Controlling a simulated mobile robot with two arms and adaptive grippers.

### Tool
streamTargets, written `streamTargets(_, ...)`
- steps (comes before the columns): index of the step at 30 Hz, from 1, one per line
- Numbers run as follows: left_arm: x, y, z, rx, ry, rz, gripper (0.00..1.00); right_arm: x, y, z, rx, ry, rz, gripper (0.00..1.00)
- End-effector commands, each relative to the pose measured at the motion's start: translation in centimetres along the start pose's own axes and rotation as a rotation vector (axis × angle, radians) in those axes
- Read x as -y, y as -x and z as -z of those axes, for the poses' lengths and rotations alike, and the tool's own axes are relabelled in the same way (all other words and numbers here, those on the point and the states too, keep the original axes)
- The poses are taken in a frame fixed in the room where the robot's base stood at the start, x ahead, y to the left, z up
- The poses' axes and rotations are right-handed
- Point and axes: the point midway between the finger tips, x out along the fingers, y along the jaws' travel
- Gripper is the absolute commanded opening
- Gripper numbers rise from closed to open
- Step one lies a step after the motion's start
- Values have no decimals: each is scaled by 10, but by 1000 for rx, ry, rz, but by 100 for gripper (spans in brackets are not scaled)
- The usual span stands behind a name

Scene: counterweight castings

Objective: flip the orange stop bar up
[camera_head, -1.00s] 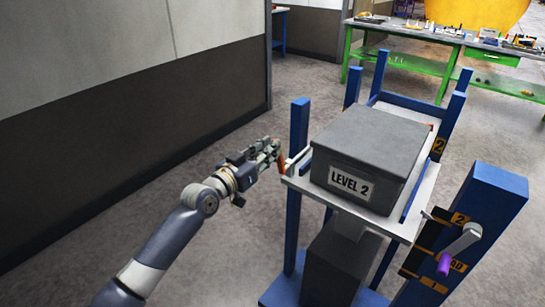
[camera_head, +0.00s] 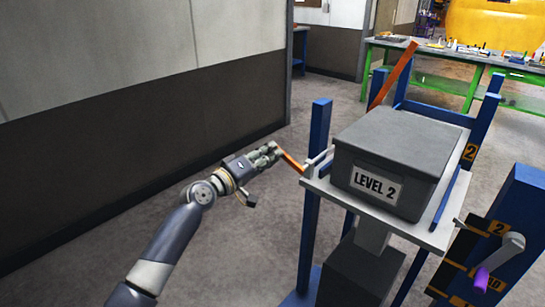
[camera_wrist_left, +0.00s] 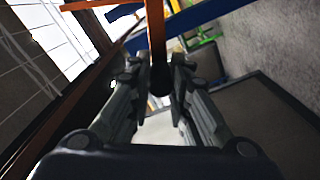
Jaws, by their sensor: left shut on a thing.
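The orange stop bar (camera_head: 392,76) slants steeply up behind the grey box, its upper end toward the right. A short orange handle (camera_head: 291,162) sits at the left edge of the lift platform, beside a light-coloured bracket. My left gripper (camera_head: 275,152) is shut on this handle. In the left wrist view, the orange handle (camera_wrist_left: 158,30) runs between the two fingers, with a dark round end at the fingertips. Whether handle and bar are joined is hidden behind the box. My right gripper is not in view.
The grey box (camera_head: 400,145) labelled "LEVEL 2" rests on the pale platform (camera_head: 405,225) between blue posts (camera_head: 318,150). A crank with a purple grip (camera_head: 482,280) is at the right. A wall (camera_head: 150,110) stands at the left. A green workbench (camera_head: 455,85) is behind.

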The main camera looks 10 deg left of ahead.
Motion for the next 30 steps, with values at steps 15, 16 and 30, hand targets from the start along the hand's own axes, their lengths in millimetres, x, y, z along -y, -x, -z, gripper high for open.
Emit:
streamTargets(15,31,0,-10,0,344,3,0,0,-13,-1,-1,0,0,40)
streamTargets(16,32,0,-10,0,355,3,0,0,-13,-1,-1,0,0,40)
streamTargets(30,35,0,-12,0,412,2,0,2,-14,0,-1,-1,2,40)
